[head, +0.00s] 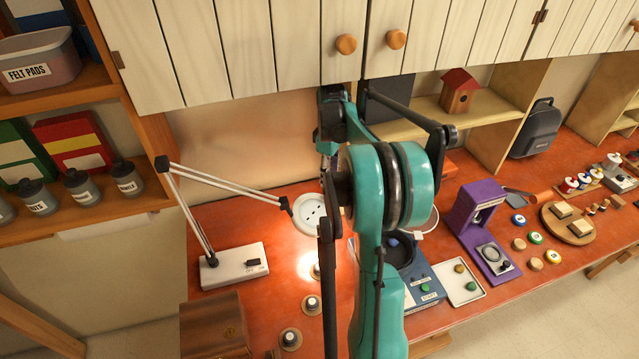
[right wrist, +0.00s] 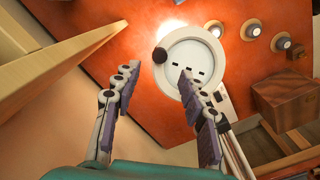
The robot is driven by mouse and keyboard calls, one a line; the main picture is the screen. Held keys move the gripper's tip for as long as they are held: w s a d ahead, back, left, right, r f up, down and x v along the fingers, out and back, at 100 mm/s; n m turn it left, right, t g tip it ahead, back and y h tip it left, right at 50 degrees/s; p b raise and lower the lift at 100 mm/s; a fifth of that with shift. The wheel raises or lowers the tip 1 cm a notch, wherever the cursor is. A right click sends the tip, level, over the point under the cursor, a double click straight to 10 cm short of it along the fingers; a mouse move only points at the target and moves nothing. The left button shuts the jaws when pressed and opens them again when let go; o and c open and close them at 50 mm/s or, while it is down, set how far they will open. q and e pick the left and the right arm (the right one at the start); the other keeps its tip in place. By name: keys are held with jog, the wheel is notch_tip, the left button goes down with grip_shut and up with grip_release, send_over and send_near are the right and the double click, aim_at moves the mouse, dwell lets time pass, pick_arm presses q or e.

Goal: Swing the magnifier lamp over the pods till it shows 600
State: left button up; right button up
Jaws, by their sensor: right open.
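The magnifier lamp (head: 236,265) has a white base, thin jointed white arms and a round white head (head: 308,212) with small dark slots. Its light falls on the orange bench just beside the head. No number is readable on it. In the right wrist view my right gripper (right wrist: 157,75) is open and empty. My left gripper is not in view.
A brown wooden box (head: 214,328) stands at the bench's front left. A blue device (head: 425,288), a white tray (head: 459,280) and a purple stand (head: 480,230) are to the right. White cupboards (head: 270,40) hang above. My teal arm covers the middle.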

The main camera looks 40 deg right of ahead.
aim_at(329, 195)
notch_tip(329, 195, down, 8)
jog(key=shift+r+b, duration=0.1)
jog(key=shift+b, duration=0.2)
jog(key=shift+c, duration=0.3)
grip_shut()
